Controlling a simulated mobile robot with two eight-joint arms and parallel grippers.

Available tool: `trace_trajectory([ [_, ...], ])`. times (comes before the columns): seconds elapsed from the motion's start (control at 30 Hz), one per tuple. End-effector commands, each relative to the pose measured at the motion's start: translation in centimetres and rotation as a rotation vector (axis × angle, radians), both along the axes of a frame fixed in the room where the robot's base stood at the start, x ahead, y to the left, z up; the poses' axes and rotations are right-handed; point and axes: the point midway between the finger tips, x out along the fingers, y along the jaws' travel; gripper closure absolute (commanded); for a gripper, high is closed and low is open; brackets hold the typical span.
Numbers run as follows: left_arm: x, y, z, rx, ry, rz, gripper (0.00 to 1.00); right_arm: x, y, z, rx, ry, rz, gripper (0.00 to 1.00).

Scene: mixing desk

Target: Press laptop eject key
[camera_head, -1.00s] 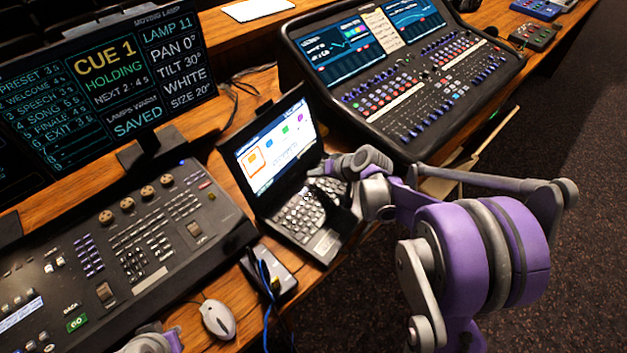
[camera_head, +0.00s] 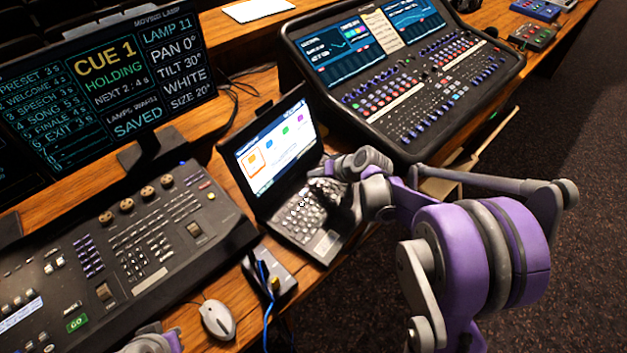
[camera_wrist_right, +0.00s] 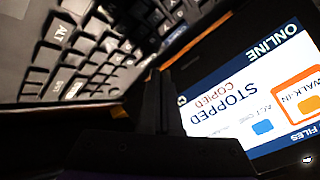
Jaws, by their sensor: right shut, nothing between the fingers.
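The open laptop (camera_head: 299,232) stands on the desk between the two consoles, with its screen (camera_head: 272,150) lit. Its keyboard (camera_head: 304,212) is partly hidden by my right gripper (camera_head: 330,192), which is shut and empty over the upper right of the keys. In the right wrist view the dark shut fingers (camera_wrist_right: 160,92) point toward the keyboard (camera_wrist_right: 110,45), close to its edge beside the screen (camera_wrist_right: 240,100), which reads "ONLINE", "STOPPED" and "COPIED". I cannot tell whether the fingertips touch a key, and I cannot pick out the eject key. My left gripper does not show; only a bit of my left arm is at the bottom edge.
A lighting console (camera_head: 130,240) lies to the left and a mixing console (camera_head: 410,80) behind right. A mouse (camera_head: 217,319) and a small box (camera_head: 272,272) with blue cable sit in front of the laptop. A monitor (camera_head: 110,85) stands at the left.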

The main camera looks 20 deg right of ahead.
Motion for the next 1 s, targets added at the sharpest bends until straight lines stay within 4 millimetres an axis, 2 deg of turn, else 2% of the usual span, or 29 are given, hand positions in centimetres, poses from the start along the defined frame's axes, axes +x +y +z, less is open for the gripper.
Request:
trace_trajectory([
  [0.57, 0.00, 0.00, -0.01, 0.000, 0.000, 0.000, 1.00, 0.00, 0.00, -0.02, 0.000, 0.000, 0.000, 1.00],
  [1.0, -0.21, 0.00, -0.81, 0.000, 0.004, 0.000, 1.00, 0.01, 0.00, -0.87, 0.000, 0.000, 0.000, 1.00],
])
